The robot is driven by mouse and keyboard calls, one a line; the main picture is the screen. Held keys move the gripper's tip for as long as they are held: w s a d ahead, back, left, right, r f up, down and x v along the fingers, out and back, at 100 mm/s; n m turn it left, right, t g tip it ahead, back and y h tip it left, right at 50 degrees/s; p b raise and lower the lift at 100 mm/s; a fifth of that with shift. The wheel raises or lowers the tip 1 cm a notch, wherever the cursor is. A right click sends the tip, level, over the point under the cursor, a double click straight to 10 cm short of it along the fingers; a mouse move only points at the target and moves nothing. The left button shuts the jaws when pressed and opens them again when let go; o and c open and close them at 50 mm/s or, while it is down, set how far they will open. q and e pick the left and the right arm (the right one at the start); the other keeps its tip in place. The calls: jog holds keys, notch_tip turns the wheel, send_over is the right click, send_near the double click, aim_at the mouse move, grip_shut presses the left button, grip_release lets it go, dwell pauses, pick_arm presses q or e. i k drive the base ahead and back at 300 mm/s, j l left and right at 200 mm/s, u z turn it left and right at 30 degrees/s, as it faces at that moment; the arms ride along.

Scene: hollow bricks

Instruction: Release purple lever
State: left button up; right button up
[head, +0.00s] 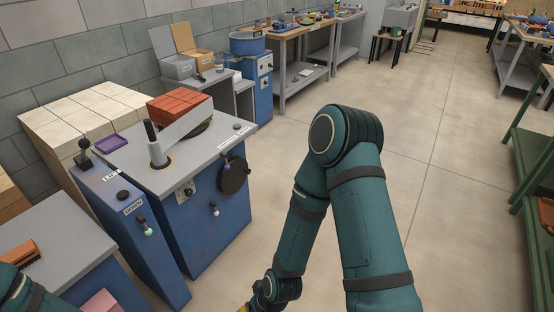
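A flat purple piece (112,143) with a raised rim lies at the back left of the blue machine (205,225), by its grey top. I cannot tell whether it is a lever. A dark-knobbed lever (84,152) stands upright on the narrow blue panel beside it, near a label reading LIFT. No lever looks clearly purple. My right arm reaches down in the middle and my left arm shows at the lower left corner.
Red hollow bricks (180,107) sit on the machine top beside a grey arm with a dark upright handle (152,137). Pale blocks (85,115) are stacked behind, against the wall. A green rack (530,165) stands at right. The floor (440,220) between is clear.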

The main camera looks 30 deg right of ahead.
aim_at(227, 167)
jog(key=z, duration=0.45)
jog(key=i+l+u, duration=0.2)
jog(key=i+l, duration=0.85)
jog(key=i+l+u, duration=0.2)
jog(key=i+l, duration=0.95)
